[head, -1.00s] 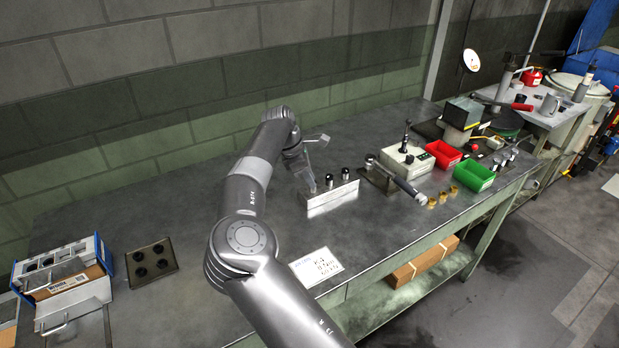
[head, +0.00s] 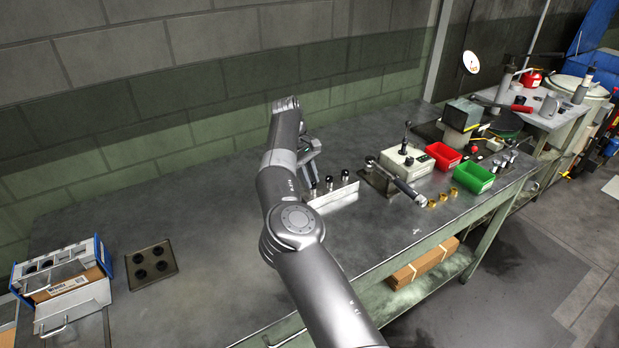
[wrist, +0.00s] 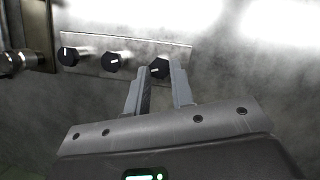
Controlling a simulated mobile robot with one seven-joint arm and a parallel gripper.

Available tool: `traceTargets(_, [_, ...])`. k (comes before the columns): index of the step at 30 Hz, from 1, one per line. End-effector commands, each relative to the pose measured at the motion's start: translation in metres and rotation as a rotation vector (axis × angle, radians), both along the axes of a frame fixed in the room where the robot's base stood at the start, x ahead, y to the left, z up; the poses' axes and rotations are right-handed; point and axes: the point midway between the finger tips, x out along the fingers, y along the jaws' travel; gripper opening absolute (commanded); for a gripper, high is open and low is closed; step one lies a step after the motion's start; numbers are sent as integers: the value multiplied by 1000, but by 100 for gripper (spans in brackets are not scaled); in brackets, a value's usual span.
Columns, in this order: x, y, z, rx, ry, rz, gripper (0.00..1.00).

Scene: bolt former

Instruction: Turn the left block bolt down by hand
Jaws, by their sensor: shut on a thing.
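The metal block (head: 338,195) stands on the bench and carries three upright black-headed bolts. The left block bolt (head: 314,189) is at the end nearest my arm, with the middle bolt (head: 329,182) and right bolt (head: 345,176) beside it. My gripper (head: 313,179) reaches down over the left one. The wrist view looks from the other side, so the left bolt (wrist: 159,68) shows there at the right, between my gripper's fingers (wrist: 161,76), which are shut on its head. Its white mark is partly visible. The bolt's lower part is hidden.
A torque wrench (head: 405,188) lies on a stand right of the block. Beyond it are a grey box (head: 400,162), red bin (head: 444,155) and green bin (head: 473,178). A dark plate with holes (head: 151,264) and a blue box (head: 65,285) are at left. Bench between is clear.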

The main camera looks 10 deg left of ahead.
Motion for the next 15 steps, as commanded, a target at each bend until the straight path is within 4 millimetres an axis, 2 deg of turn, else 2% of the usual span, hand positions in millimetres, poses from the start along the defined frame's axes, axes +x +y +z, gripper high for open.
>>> traceTargets(15, [1,1,2,2,-5,-59,0])
